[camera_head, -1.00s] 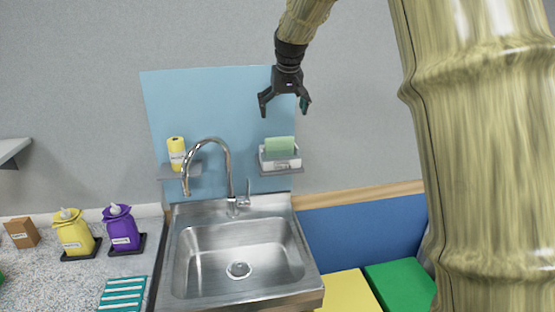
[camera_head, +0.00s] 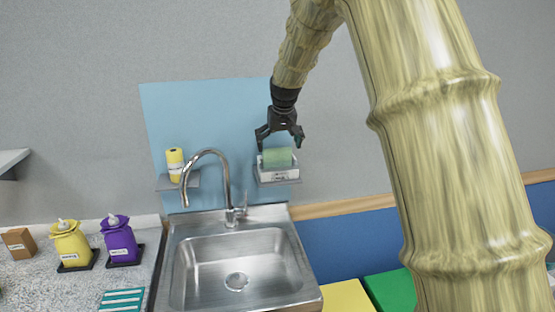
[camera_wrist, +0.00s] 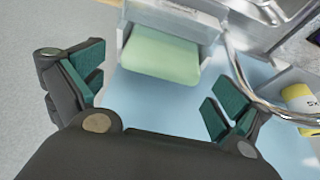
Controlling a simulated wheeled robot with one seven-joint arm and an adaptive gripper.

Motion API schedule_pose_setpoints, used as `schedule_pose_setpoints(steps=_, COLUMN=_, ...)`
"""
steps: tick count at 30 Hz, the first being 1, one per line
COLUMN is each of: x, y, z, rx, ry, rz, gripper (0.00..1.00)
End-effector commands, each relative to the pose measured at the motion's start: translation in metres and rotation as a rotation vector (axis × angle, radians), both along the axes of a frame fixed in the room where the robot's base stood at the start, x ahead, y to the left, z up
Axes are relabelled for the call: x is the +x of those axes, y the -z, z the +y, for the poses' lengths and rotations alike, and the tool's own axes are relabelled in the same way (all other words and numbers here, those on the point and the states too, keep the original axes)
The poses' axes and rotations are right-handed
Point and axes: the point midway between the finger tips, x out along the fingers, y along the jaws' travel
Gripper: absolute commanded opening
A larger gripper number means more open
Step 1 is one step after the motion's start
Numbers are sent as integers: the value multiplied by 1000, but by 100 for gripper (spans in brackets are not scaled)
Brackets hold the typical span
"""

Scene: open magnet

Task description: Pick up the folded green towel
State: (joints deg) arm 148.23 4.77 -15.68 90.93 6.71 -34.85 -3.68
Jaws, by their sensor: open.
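The folded green towel (camera_head: 277,157) stands in a small white holder (camera_head: 279,175) on a grey wall shelf, right of the sink tap. In the wrist view the green towel (camera_wrist: 161,55) lies ahead of and between the open fingers. My gripper (camera_head: 280,143) is open and points down, just above the towel in the head view. In the wrist view my gripper (camera_wrist: 152,95) has its fingers spread on either side, and nothing is between the fingertips. I cannot tell whether a finger touches the holder.
A steel tap (camera_head: 222,175) rises left of the holder over the sink (camera_head: 240,265). A yellow roll (camera_head: 175,163) stands on another shelf. A blue panel (camera_head: 225,110) backs both shelves. Yellow (camera_head: 70,245) and purple (camera_head: 119,240) dispensers stand on the left counter.

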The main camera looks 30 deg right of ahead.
Motion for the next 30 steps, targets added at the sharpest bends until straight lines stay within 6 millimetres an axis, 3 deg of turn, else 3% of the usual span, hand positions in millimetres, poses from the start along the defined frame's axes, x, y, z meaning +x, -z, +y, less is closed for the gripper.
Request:
schedule_pose_setpoints(steps=9, x=11, y=30, z=-1, rx=1, ry=0, rz=1, gripper=100)
schedule_pose_setpoints(steps=18, x=13, y=34, z=-2, rx=1, ry=0, rz=0, gripper=100)
schedule_pose_setpoints(steps=23, x=12, y=34, z=-2, rx=1, ry=0, rz=0, gripper=80)
schedule_pose_setpoints(steps=30, x=12, y=34, z=-2, rx=0, ry=0, rz=0, gripper=79)
